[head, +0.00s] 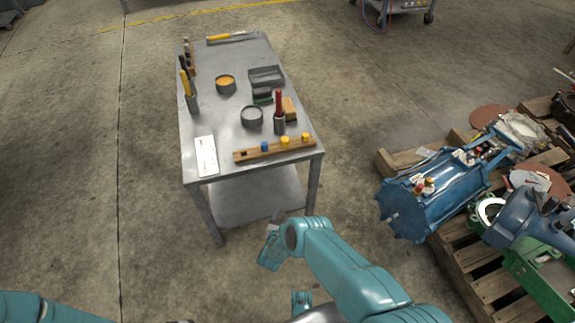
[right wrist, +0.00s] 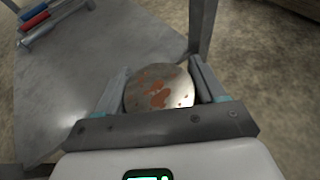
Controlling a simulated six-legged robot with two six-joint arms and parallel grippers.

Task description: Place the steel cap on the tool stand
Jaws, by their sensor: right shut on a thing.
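The steel cap (right wrist: 158,87) is a round, shiny disc with rusty brown patches, held between the two fingers of my right gripper (right wrist: 161,72) in the right wrist view. In the head view my right gripper (head: 276,218) is in front of the near side of the metal table, below its top; the cap cannot be made out there. A wooden rack (head: 256,154) with a blue knob and two yellow knobs lies along the table's near edge; I cannot tell whether it is the tool stand. My left gripper is not in view.
The metal table (head: 228,140) also bears a white card (head: 206,156), a grey round dish (head: 252,116), a dish of orange stuff (head: 225,84) and a red-handled tool (head: 279,104) in a holder. Pallets with a blue machine (head: 430,190) stand at the right. The floor at left is clear.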

